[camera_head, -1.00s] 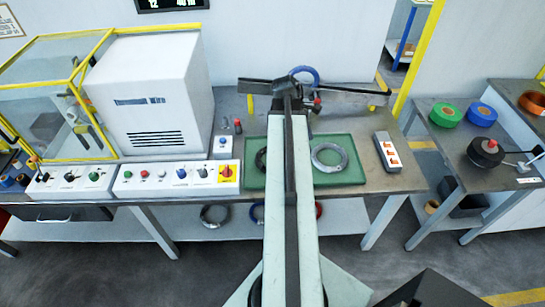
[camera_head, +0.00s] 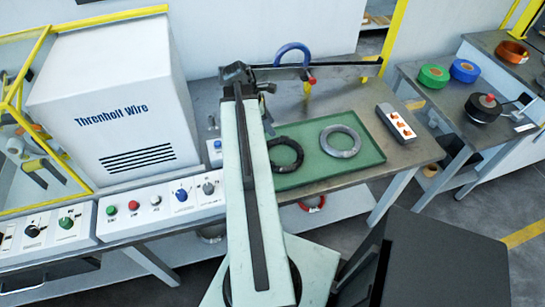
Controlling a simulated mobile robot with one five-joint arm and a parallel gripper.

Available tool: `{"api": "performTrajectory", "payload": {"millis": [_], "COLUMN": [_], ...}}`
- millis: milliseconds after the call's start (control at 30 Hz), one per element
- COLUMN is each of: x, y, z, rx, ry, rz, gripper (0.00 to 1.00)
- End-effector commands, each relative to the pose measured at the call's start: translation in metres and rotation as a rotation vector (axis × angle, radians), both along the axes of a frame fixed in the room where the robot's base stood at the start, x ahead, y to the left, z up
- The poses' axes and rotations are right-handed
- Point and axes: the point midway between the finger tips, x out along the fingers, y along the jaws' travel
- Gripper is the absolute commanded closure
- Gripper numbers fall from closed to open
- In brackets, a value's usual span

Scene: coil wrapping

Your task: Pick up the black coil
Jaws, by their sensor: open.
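The black coil (camera_head: 298,153) lies flat at the left of the green tray (camera_head: 372,150) on the workbench. My arm hides part of its left side. A grey coil (camera_head: 341,154) lies to its right in the same tray, apart from it. My arm reaches forward over the bench, left of the black coil. My gripper (camera_head: 268,122) shows only in part as a dark shape at the arm's end, beside and beyond the coil. It is open, and I see nothing in it.
A blue coil (camera_head: 291,48) hangs on a fixture with a long dark bar behind the tray. A white machine (camera_head: 115,100) and control boxes stand to the left. An orange-buttoned box (camera_head: 397,124) is right of the tray. A side table holds green (camera_head: 433,75) and blue (camera_head: 465,70) rolls.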

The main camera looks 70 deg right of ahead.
Motion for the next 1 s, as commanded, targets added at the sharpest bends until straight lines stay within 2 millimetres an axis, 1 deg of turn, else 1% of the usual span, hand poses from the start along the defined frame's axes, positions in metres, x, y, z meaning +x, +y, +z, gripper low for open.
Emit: {"api": "performTrajectory", "payload": {"millis": [33, 167, 233, 400, 567, 667, 800, 867, 933, 1000], "x": [-0.001, -0.004, -0.006, -0.015, -0.018, -0.021, -0.031, -0.035, -0.037, -0.038], "y": [0.000, -0.001, -0.002, -0.007, -0.008, -0.009, -0.013, -0.015, -0.017, -0.017], "z": [-0.008, -0.007, -0.010, -0.032, -0.032, -0.042, -0.067, -0.076, -0.080, -0.079], "rx": [0.000, 0.000, 0.000, 0.000, 0.000, 0.000, 0.000, 0.000, -0.001, 0.000], "ry": [0.000, 0.000, 0.000, 0.000, 0.000, 0.000, 0.000, 0.000, 0.000, 0.000], "rz": [-0.002, -0.008, -0.011, -0.015, -0.015, -0.015, -0.017, -0.017, -0.016, -0.015], "gripper": [0.53, 0.53, 0.53, 0.53, 0.53, 0.53, 0.53, 0.53, 0.53, 0.53]}}
